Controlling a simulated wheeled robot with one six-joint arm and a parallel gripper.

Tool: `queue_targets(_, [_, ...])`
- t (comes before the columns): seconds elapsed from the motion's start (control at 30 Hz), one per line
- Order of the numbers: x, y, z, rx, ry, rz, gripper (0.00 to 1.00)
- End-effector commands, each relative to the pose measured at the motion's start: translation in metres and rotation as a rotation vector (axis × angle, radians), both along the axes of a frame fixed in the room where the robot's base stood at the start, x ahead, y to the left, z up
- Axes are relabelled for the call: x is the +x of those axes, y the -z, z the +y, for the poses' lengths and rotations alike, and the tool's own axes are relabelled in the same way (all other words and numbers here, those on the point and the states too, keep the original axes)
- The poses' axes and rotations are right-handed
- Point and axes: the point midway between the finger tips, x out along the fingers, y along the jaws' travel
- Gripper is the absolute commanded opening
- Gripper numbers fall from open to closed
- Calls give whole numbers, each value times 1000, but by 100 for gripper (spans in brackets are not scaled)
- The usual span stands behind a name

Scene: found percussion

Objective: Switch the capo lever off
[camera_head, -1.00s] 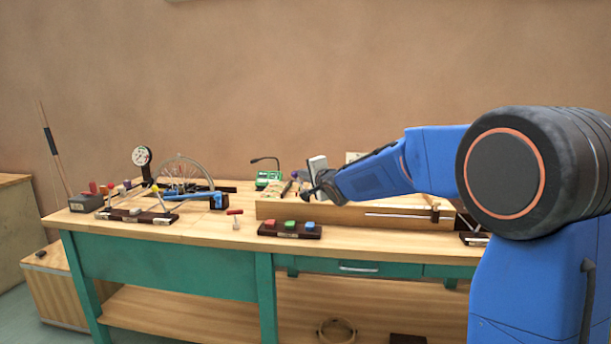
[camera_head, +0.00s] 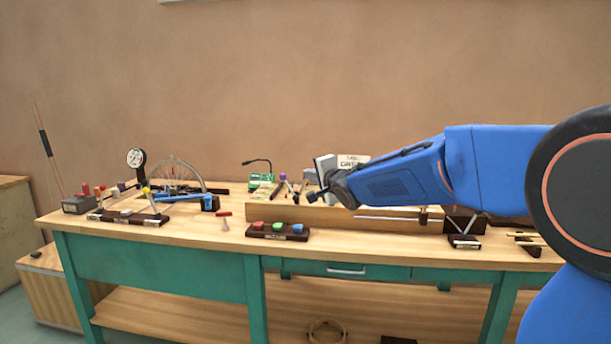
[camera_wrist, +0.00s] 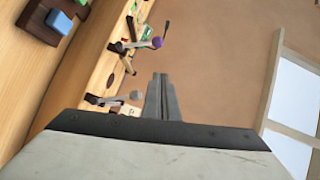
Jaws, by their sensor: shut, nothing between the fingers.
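My gripper (camera_wrist: 161,98) is shut and empty, its narrow grey fingers against the plain wall in the wrist view. In the head view, my gripper (camera_head: 314,196) is above the long wooden box (camera_head: 335,217). Small levers stand on or by this box. One with a purple knob (camera_wrist: 157,42) and one with a grey knob (camera_wrist: 136,95) show left of the fingers in the wrist view, apart from them. The purple knob (camera_head: 283,176) also shows in the head view. I cannot tell which is the capo lever, or its setting. My arm hides part of the box.
A dark block with red, green and blue buttons (camera_head: 277,231) sits in front of the box. A green device with a bent stalk (camera_head: 260,180) stands behind. A wheel, a gauge (camera_head: 136,158) and several coloured levers fill the left. Dark stands (camera_head: 464,241) are at the right.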

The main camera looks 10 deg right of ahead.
Motion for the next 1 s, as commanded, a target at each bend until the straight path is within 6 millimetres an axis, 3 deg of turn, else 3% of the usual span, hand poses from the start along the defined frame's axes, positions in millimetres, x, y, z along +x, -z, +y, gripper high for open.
queue_targets(0.3, [-29,-6,-7,1,0,0,0])
queue_targets(0.77, [-33,-6,-9,-6,3,2,0])
queue_targets(0.87, [-43,-3,-18,-49,21,13,0])
queue_targets(1.0, [-79,10,-46,-199,70,64,0])
